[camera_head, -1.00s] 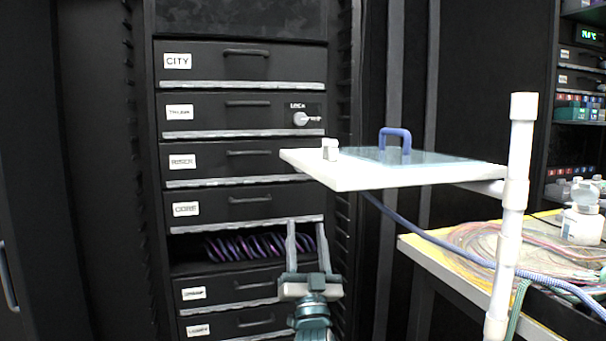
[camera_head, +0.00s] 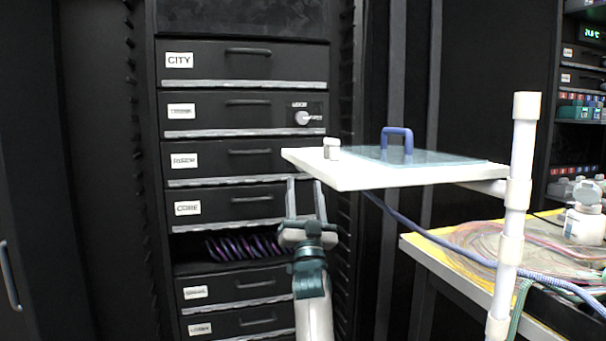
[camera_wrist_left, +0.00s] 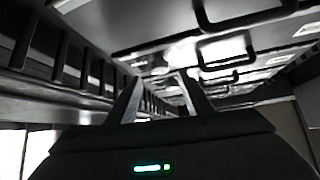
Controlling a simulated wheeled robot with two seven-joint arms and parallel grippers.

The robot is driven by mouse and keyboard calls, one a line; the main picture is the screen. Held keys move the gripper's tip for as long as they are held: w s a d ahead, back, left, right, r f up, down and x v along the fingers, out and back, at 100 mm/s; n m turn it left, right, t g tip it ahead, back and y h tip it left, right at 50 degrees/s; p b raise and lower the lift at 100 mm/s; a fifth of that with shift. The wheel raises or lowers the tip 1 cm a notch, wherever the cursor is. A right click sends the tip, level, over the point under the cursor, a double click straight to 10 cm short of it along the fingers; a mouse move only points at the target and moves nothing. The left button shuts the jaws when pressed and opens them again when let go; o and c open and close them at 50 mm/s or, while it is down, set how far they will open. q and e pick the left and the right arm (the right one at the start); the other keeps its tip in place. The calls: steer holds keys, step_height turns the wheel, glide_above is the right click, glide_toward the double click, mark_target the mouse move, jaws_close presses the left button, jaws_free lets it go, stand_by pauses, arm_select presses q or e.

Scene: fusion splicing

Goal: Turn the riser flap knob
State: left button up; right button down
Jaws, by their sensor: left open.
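A small white block-like piece (camera_head: 331,148) sits on the left end of a white panel (camera_head: 350,178). The panel carries a blue see-through flap (camera_head: 430,158) with a blue handle (camera_head: 397,141). A round pale knob (camera_head: 302,118) with a pointer sits on the second drawer front, under a small label. I cannot tell which of these is the riser flap knob. My left gripper (camera_head: 305,184) is open and empty, fingers up, below the drawer knob and the panel's left end. Its fingers (camera_wrist_left: 160,95) also show in the left wrist view. My right gripper is out of view.
A black rack of labelled drawers (camera_head: 240,68) stands behind my gripper, with purple coiled cable (camera_head: 250,245) in an open bay. A white pipe post (camera_head: 517,190) stands by the panel. A table (camera_head: 430,255) with fibres and a white bottle (camera_head: 584,222) is at right.

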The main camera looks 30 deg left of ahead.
arm_select(q)
steer(key=shift+x, duration=2.85)
steer(key=c, duration=1.1)
